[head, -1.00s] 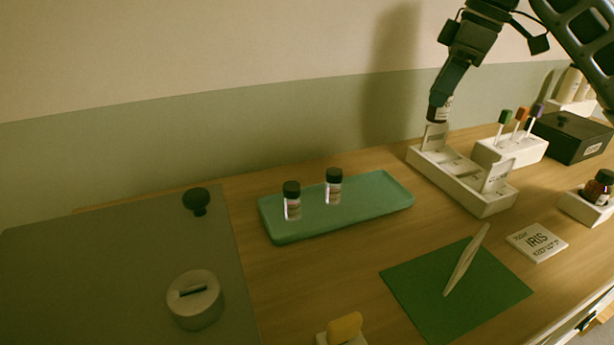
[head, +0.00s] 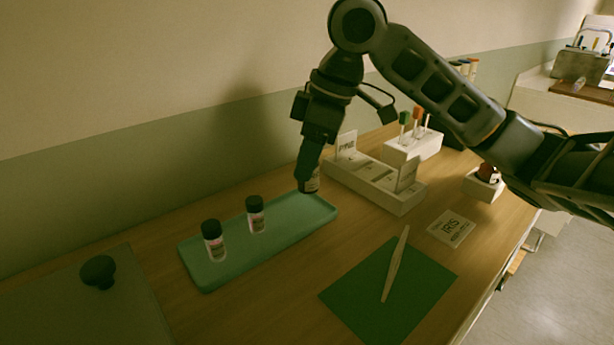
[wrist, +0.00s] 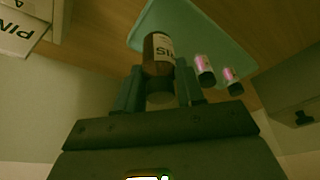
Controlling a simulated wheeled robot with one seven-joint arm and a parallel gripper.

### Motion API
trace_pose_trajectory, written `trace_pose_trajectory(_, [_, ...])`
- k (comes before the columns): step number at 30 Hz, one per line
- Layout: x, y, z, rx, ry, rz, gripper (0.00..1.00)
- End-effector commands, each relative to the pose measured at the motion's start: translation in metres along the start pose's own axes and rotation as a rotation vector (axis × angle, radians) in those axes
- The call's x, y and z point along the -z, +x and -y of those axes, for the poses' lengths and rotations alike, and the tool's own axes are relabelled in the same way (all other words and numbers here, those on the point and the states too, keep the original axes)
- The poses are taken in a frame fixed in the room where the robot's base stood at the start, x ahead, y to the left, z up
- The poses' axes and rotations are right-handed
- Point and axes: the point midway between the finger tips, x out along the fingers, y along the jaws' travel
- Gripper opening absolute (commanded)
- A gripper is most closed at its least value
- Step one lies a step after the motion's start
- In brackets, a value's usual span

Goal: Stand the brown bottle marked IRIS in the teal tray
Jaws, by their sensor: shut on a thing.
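My gripper (head: 309,172) is shut on a brown bottle (head: 313,185) at the right end of the teal tray (head: 270,243). In the wrist view the brown bottle (wrist: 157,48) sits between the two fingers (wrist: 160,85), with a white label whose letters are partly readable and end in "IS". The teal tray (wrist: 190,22) lies beyond it. I cannot tell whether the bottle's base touches the tray. Two dark-capped bottles, a left one (head: 214,240) and a right one (head: 256,214), stand upright in the tray.
A white sectioned rack (head: 375,180) stands right of the tray, close to my gripper. Behind it is a white holder (head: 412,148) with coloured sticks. An IRIS card (head: 452,228) and a green mat (head: 385,295) with a pale stick lie in front. A black knob (head: 98,271) is at left.

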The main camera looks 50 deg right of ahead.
Motion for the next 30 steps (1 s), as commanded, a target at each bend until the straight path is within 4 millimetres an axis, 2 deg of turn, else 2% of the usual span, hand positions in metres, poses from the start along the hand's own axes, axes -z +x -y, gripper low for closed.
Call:
trace_pose_trajectory(9, [-0.011,0.036,0.0,0.001,0.002,0.001,0.0])
trace_pose_trajectory(16, [-0.012,0.038,0.0,0.0,0.001,0.001,0.0])
trace_pose_trajectory(17, [-0.012,0.038,0.0,0.001,0.001,0.001,0.39])
trace_pose_trajectory(26, [-0.012,0.038,0.0,0.001,0.001,0.001,0.67])
trace_pose_trajectory(30, [-0.012,0.038,0.0,0.0,0.001,0.001,0.67])
